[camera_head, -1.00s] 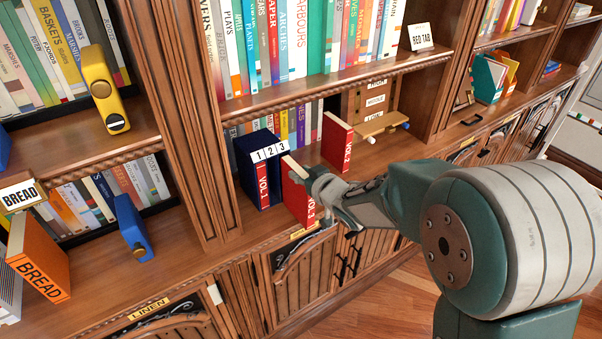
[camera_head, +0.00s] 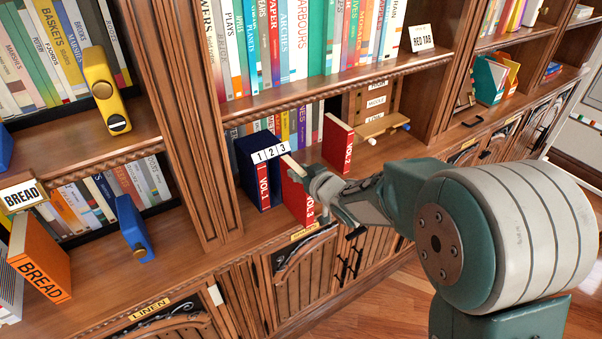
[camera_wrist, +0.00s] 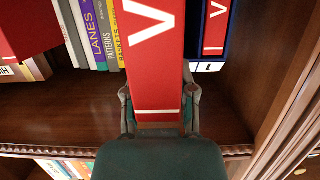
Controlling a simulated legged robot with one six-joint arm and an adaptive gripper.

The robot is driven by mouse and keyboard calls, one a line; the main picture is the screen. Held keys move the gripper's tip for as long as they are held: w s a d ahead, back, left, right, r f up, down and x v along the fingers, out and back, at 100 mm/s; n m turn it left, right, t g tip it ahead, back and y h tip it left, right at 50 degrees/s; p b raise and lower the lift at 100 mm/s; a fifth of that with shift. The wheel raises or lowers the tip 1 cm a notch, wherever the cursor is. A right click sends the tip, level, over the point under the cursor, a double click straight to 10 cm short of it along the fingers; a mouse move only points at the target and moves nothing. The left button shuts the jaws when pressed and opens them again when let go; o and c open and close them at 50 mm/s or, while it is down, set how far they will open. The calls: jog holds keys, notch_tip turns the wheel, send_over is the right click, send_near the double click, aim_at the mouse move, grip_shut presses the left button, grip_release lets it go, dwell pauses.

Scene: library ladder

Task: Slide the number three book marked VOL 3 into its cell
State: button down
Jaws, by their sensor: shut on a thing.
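A navy case (camera_head: 243,165) stands on the shelf with a white strip numbered 1, 2, 3. A red book marked VOL 1 (camera_head: 263,190) sits in its cell 1. In the wrist view the held book (camera_wrist: 155,70) lies between my fingers (camera_wrist: 158,112) and hides most of the case (camera_wrist: 208,67).
A wooden upright (camera_head: 205,150) closes the left side. The shelf board in front of the case is clear.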

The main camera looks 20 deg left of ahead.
jog(key=shift+w+a, duration=0.15)
jog(key=shift+a, duration=0.05)
jog(key=shift+c, duration=1.7)
grip_release()
jog(key=shift+f, duration=0.1)
jog(key=v, duration=1.2)
jog(key=shift+w, duration=0.1)
